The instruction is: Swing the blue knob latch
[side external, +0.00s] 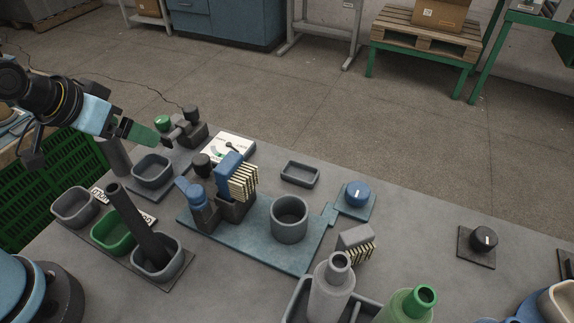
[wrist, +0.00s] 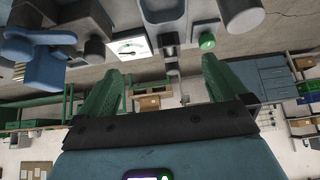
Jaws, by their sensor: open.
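A round blue knob (side external: 357,193) with a white mark sits on a small blue plate at the right end of the blue base plate (side external: 300,262). A rounded blue lever-like part (side external: 188,191) stands on a dark block at that base's left end. I cannot tell for certain which is the latch. A blue part also shows at the upper left in the wrist view (wrist: 38,58). My gripper (side external: 150,137) has green fingers and is at the back left, apart from both blue parts. In the wrist view its fingers (wrist: 162,68) are spread and empty.
A blue block with a pale comb (side external: 243,181) and a grey cup (side external: 290,219) stand on the base. A dark tube (side external: 127,218) leans in a grey bin. A green knob (side external: 162,122) and white dial card (side external: 229,147) are near my gripper. Bottles (side external: 331,290) stand in front.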

